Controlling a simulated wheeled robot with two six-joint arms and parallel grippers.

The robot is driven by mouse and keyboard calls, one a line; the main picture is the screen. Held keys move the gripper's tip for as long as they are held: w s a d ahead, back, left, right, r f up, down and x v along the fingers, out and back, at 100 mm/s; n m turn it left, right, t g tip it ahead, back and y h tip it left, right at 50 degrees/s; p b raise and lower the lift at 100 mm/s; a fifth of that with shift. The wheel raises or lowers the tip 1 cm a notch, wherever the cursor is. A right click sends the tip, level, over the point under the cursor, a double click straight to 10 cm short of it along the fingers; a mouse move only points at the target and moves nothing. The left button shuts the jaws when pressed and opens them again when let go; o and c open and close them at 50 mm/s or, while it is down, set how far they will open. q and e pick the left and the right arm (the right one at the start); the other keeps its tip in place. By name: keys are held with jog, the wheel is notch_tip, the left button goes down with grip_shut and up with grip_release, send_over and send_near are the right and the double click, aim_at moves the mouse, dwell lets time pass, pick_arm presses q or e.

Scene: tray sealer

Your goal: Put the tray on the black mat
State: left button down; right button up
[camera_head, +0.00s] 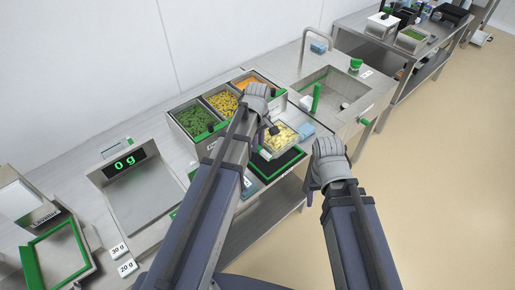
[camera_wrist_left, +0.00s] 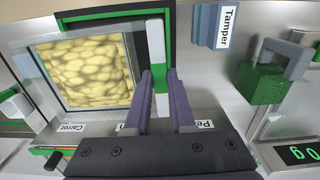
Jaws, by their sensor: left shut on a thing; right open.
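The tray of pale yellow pieces has a clear rim (camera_head: 297,137) and appears just behind and partly over the black mat (camera_head: 281,166). I cannot tell whether it touches the mat. The mat has a green border, and my left arm hides its left part. In the left wrist view the tray (camera_wrist_left: 129,72) is beside my left fingers (camera_wrist_left: 166,78). They are shut on an upright white-and-green piece at its side, which looks like its handle. In the head view my left gripper (camera_head: 270,129) is at the tray's left edge. My right gripper (camera_head: 312,192) is open and empty, right of the mat.
Bins of green (camera_head: 195,120), yellow (camera_head: 222,103) and orange food stand behind the tray. A sink (camera_head: 335,90) with a tap is at the back right. A scale (camera_head: 145,195) reading 0 g is at the left. A tamper label shows in the left wrist view (camera_wrist_left: 227,27).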

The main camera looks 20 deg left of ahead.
pick_arm(q)
jog(key=shift+f, duration=0.1)
jog(key=shift+f, duration=0.15)
notch_tip(320, 180, down, 7)
jog(key=b, duration=0.7)
dwell(0.6)
dwell(0.5)
jog(key=c, duration=0.7)
grip_release()
jog(key=c, duration=0.3)
